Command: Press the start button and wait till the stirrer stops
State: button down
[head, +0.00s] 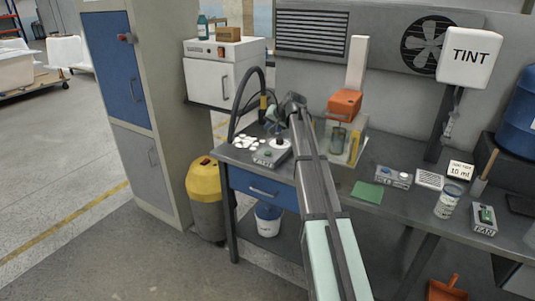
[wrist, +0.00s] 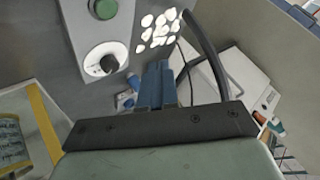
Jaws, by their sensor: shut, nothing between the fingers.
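A stirrer with an orange head (head: 345,103) stands at the back of the bench over a glass beaker (head: 337,138). Whether it is turning cannot be told. A grey control box (head: 266,157) with a green button lies on the bench left of the stirrer. In the wrist view, the green button (wrist: 103,8) is at the top edge, above a white dial with a black knob (wrist: 108,64). My gripper (head: 291,102) is above the bench, between the box and the stirrer in the head view. Its blue fingers (wrist: 157,84) are closed together and empty, right of the dial in the wrist view.
White pieces (head: 245,142) and a black hose (head: 237,105) are left of the box. A green cloth (head: 367,192), a small two-button box (head: 393,178), a jar (head: 449,201) and a FAN switch (head: 484,217) lie to the right. A cabinet (head: 140,100) stands left.

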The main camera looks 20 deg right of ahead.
aim_at(269, 153)
jog(key=shift+f, duration=4.45)
jog(key=shift+f, duration=0.15)
jog(key=shift+f, duration=0.25)
jog(key=shift+f, duration=0.4)
jog(key=shift+r, duration=0.8)
jog(key=shift+r, duration=0.1)
jog(key=shift+r, duration=2.4)
